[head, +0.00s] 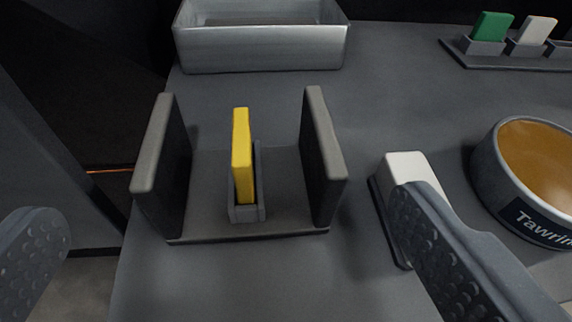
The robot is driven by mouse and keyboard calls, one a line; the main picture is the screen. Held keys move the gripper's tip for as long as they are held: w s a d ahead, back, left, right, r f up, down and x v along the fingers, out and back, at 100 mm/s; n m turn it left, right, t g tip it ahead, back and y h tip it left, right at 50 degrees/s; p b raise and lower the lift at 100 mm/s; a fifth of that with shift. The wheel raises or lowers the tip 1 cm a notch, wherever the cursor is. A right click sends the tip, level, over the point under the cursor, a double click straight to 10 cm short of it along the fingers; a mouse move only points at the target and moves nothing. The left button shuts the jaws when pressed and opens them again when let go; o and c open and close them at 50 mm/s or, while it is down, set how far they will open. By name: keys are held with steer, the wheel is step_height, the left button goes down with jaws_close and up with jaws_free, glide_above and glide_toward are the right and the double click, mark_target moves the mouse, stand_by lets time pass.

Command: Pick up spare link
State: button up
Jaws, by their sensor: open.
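A thin yellow piece (242,150), which looks like the spare link, stands upright in a small grey slotted holder (247,213). The holder sits on a dark base plate (190,232) between two upright dark walls, a left one (163,160) and a right one (321,150). My gripper (228,215) is open and empty. Its left finger is at the lower left edge of the picture and its right finger at the lower right. The yellow piece lies between them in the picture, farther off and touched by neither. The lower end of the piece is hidden in the holder.
A white-topped block (405,165) stands right of the walls, partly covered by my right finger. A round bowl (530,215) with an amber inside is at the right. A grey metal tray (260,48) is at the back. Green (491,27) and white (537,30) pieces stand in a rack.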

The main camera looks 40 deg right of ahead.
mark_target(240, 132)
steer(key=x, duration=0.6)
steer(key=shift+s+b, duration=0.1)
steer(key=shift+b, duration=0.25)
steer(key=shift+b+x, duration=0.6)
steer(key=shift+x, duration=2.05)
steer(key=shift+s, duration=0.1)
steer(key=c, duration=0.7)
